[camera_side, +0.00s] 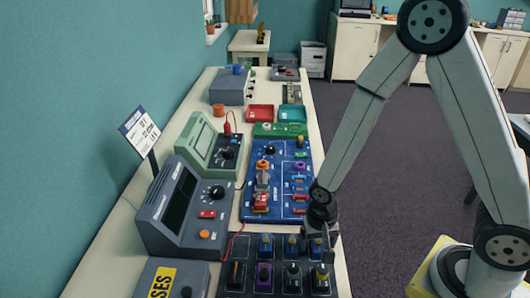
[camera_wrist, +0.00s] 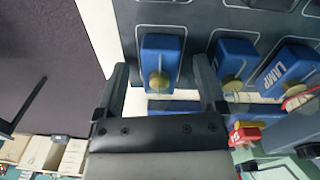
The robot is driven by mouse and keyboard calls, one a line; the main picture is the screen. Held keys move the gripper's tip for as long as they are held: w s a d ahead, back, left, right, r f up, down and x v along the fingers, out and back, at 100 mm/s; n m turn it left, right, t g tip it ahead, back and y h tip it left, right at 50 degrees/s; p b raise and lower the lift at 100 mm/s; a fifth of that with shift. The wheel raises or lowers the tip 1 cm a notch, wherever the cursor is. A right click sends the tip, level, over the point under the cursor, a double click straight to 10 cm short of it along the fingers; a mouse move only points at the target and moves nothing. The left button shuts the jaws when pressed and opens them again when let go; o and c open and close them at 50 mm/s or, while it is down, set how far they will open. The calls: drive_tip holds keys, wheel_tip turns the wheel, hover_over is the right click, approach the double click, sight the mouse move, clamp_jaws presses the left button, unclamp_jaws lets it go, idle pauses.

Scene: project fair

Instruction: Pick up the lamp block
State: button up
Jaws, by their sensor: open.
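A blue block with the white word LAMP (camera_wrist: 285,70) lies at the right of the wrist view, in an outlined slot of the dark tray (camera_wrist: 200,18). In the side view a blue-topped block (camera_side: 265,246), which looks like the same one, stands in the tray's back row. My gripper (camera_wrist: 161,64) is open and empty. Its fingers are on either side of another blue block with a brass knob (camera_wrist: 158,58), whose label I cannot read. In the side view my gripper (camera_side: 320,232) is over the back right end of the tray. Whether the fingers touch that block is unclear.
One more blue block (camera_wrist: 233,60) sits between that block and the LAMP block. Further blocks fill the tray's front row (camera_side: 292,278). A blue circuit board (camera_side: 285,185) lies behind the tray, with grey meters (camera_side: 180,215) to the left. A red wire runs near the tray's left side.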

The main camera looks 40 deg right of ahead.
clamp_jaws()
drive_tip(key=shift+r, duration=0.15)
drive_tip(key=shift+r, duration=4.9)
drive_tip(key=shift+w+n, duration=0.15)
drive_tip(key=shift+n, duration=0.15)
